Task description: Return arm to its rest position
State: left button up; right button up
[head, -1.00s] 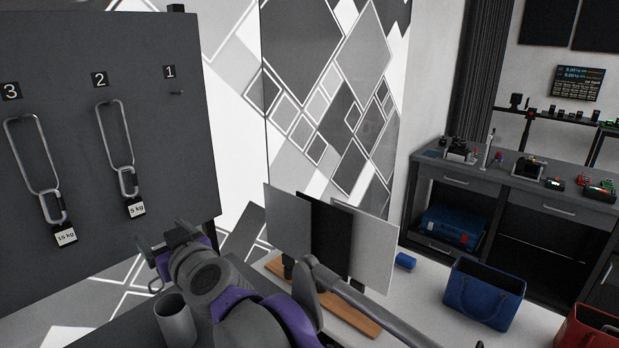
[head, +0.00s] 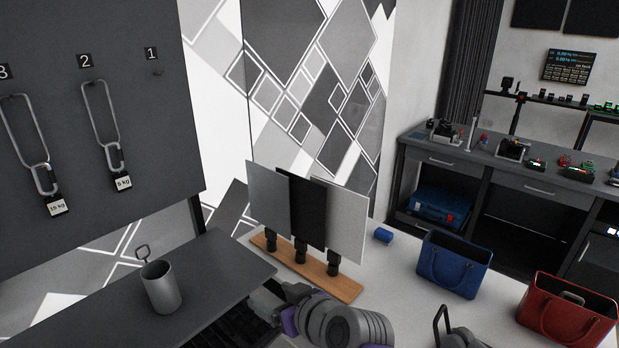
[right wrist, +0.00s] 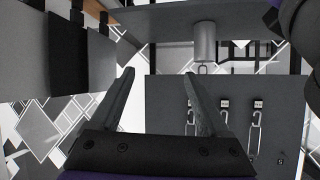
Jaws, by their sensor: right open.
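My right gripper (head: 262,298) is low in the middle of the head view, between the dark table and the wooden stand. Its purple and grey arm comes up from the bottom edge. In the right wrist view its two fingers (right wrist: 157,100) are spread apart with nothing between them. A grey metal cup (head: 161,287) stands on the dark table, apart from the gripper, with a wire loop (head: 142,252) rising at its rim. The cup also shows in the wrist view (right wrist: 205,45). My left gripper is not in view.
A grey board (head: 150,140) holds two hanging hooks with weight tags; its peg 1 (head: 156,73) is bare. Three upright panels on a wooden base (head: 342,287) stand close to my right arm. A blue bag (head: 453,264) and a red bag (head: 567,309) sit on the white table.

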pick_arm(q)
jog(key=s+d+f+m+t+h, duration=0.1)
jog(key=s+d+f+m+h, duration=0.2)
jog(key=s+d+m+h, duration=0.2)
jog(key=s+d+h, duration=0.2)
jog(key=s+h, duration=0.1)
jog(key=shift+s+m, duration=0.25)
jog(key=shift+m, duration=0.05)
pick_arm(e)
jog(key=s+d+f+m+g+h, duration=0.2)
jog(key=s+d+f+m+h, duration=0.1)
jog(key=s+d+f, duration=0.5)
jog(key=s+d+f+m+g+h, duration=0.1)
jog(key=s+d+f+m+h, duration=0.2)
jog(key=d, duration=1.3)
jog(key=s+f+h, duration=0.2)
jog(key=s+f, duration=0.3)
jog(key=f, duration=0.3)
jog(key=shift+s+d+f+m+g, duration=0.15)
jog(key=shift+s+f+m+g, duration=0.25)
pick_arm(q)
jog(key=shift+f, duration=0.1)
